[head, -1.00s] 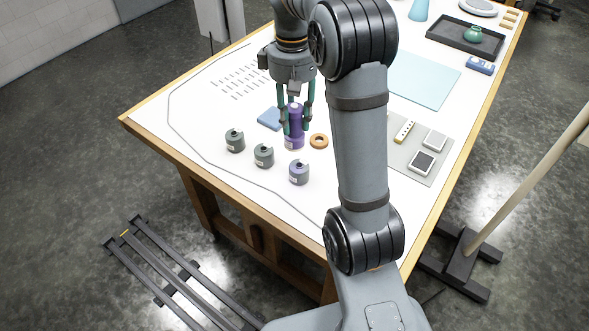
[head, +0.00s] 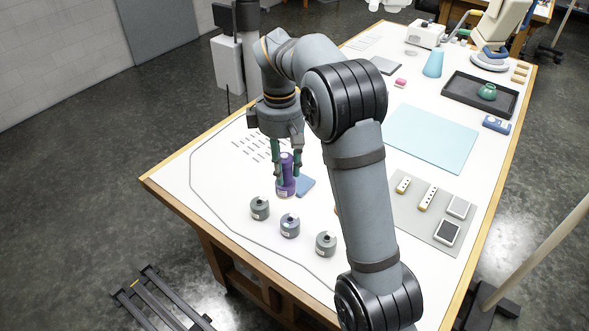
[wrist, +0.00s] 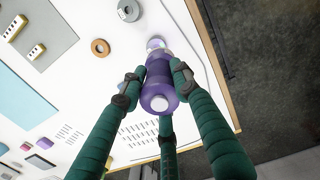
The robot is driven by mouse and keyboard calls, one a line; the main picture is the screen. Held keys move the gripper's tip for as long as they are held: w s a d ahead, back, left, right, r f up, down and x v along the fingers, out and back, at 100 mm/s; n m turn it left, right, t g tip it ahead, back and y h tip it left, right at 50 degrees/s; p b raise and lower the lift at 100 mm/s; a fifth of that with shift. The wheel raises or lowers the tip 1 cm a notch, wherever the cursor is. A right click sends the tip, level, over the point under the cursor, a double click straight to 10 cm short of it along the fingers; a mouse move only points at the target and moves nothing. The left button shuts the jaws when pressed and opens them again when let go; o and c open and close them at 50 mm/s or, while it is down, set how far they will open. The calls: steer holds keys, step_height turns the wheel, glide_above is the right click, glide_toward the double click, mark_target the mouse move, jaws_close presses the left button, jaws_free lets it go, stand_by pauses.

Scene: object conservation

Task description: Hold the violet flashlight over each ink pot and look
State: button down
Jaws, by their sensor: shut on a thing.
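My gripper (head: 286,168) has green fingers shut around the violet flashlight (head: 286,184), which hangs upright above the white table. The flashlight also shows in the wrist view (wrist: 158,86), its pale tail end toward the camera. Three small grey ink pots stand in a slanting row in front of it: a left pot (head: 260,208), a middle pot (head: 290,226) with a faint bluish tint, and a right pot (head: 326,244). In the wrist view, a grey pot (wrist: 128,10) shows at the top. A pale lavender round shape lies just past the flashlight's far end, partly hidden; I cannot tell which pot it is.
An orange ring (wrist: 100,46) lies near the pots, mostly hidden by my arm in the head view. A grey mat (head: 436,222) with small items, a light-blue mat (head: 430,138) and a black tray (head: 481,96) are to the right.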

mark_target(285, 179)
steer(key=shift+w+n, duration=0.1)
steer(key=shift+n, duration=0.3)
steer(key=shift+s+n, duration=0.35)
steer(key=shift+n, duration=0.05)
step_height(285, 179, down, 3)
steer(key=b, duration=0.3)
steer(key=shift+w+b, duration=0.15)
steer(key=shift+b, duration=0.2)
steer(key=shift+f+b, duration=0.45)
steer(key=shift+r, duration=0.2)
stand_by(0.4)
